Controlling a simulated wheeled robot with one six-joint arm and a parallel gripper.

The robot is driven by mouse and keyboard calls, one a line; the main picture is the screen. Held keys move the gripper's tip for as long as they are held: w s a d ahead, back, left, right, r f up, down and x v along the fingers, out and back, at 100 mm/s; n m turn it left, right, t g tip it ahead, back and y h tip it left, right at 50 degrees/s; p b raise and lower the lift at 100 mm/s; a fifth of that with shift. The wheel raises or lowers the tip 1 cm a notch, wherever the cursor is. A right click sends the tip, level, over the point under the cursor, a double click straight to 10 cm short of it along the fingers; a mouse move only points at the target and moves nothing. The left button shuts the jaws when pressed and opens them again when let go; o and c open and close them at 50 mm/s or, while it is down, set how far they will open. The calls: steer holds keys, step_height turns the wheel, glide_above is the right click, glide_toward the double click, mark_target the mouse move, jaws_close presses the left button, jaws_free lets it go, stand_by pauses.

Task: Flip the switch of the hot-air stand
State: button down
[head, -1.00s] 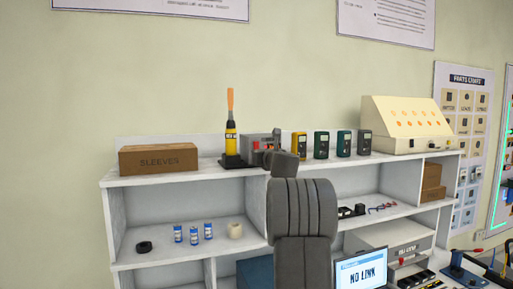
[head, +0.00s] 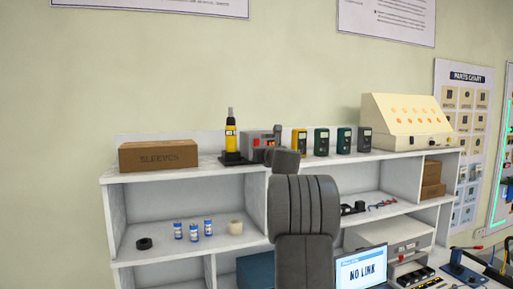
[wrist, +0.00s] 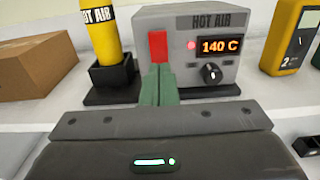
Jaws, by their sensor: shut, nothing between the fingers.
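The hot-air stand (wrist: 222,78) is a grey box marked HOT AIR on the top shelf, also in the head view (head: 254,143). Its display (wrist: 219,46) reads 140 C, with a red lamp beside it and a black knob below. The red switch (wrist: 158,46) is on the left of its front. The yellow hot-air tool (wrist: 103,36) stands upright in a black holder left of the box; its nozzle is grey in the head view. My gripper (wrist: 158,72) is shut and empty, its green fingertips right at the switch's lower end. Contact cannot be told.
A SLEEVES carton (head: 158,156) stands to the left on the top shelf. Several handheld meters (head: 321,142) and a cream cabinet (head: 405,122) stand to the right. My arm hides part of the shelf's middle in the head view.

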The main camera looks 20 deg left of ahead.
steer(key=b+v, duration=0.2)
steer(key=v, duration=0.4)
steer(key=shift+w, duration=0.1)
steer(key=p+x, duration=0.4)
steer(key=x, duration=0.4)
steer(key=shift+s, duration=0.25)
steer(key=shift+d+b, duration=0.1)
steer(key=shift+b, duration=0.2)
